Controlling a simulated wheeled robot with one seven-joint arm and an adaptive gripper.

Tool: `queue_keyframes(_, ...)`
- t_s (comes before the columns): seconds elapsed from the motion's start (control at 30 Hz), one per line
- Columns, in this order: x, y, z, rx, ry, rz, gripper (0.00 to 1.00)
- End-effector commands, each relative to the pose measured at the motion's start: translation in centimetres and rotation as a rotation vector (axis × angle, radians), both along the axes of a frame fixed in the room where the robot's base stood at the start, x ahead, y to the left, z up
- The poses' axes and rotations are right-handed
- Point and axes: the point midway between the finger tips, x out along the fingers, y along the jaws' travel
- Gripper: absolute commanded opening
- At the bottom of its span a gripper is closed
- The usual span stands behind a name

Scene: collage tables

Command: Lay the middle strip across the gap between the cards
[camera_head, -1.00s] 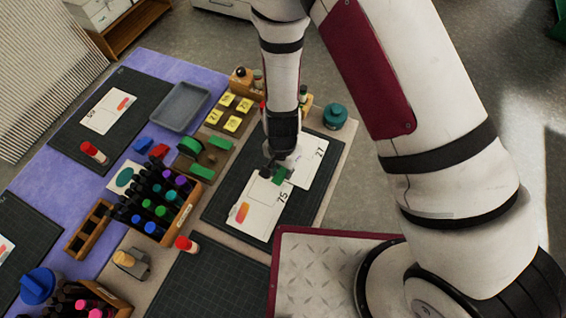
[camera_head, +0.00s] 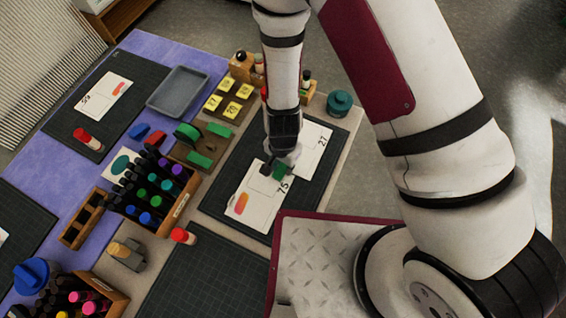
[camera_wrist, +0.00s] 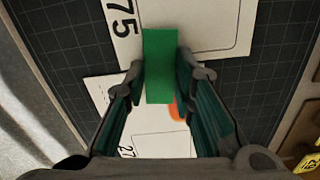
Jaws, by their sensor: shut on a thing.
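A green strip (camera_wrist: 160,65) is held between my gripper's fingers in the wrist view; it also shows in the head view (camera_head: 280,172). My gripper (camera_wrist: 161,75) is shut on it, over the dark mat. The card marked 75 (camera_head: 258,203) lies at the lower left, and the card marked 27 (camera_head: 316,146) at the upper right. In the wrist view, the strip spans the gap between the 75 card (camera_wrist: 215,30) and the 27 card (camera_wrist: 150,143), overlapping both. I cannot tell whether it touches them. My gripper hides part of the gap in the head view.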

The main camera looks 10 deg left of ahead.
Motion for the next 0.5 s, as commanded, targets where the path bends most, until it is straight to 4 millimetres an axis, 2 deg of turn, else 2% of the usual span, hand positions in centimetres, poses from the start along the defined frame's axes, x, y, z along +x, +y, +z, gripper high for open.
queue_keyframes(0.47,0.04,0.01,-0.02,0.000,0.000,-0.001,0.15)
queue_keyframes(0.5,0.04,0.01,-0.02,0.000,0.000,-0.001,0.26)
